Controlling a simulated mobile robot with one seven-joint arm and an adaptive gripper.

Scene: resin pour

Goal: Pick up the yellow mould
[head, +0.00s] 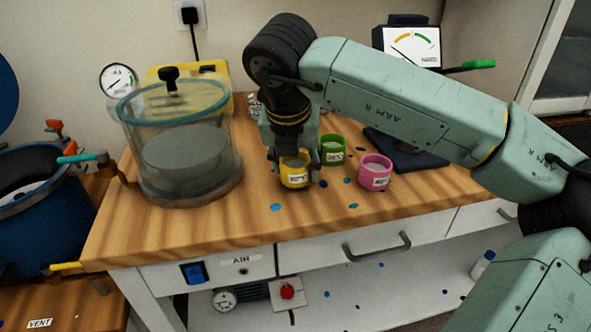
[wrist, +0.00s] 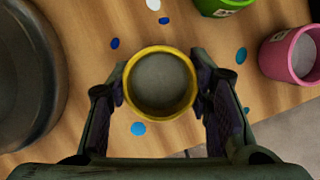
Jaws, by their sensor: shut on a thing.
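The yellow mould (head: 295,175) is a small round cup with a white label, filled with grey material, near the middle of the wooden bench. In the wrist view the yellow mould (wrist: 160,84) sits between the two fingers of my gripper (wrist: 161,95), its round rim facing the camera. My gripper (head: 292,160) points down from above and is shut on the yellow mould. I cannot tell whether the mould's base touches the bench.
A green mould (head: 333,150) and a pink mould (head: 375,172) stand close by on the right. A large glass vacuum chamber (head: 180,150) stands to the left. Blue spots dot the bench top (head: 225,220). The bench's front edge is clear.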

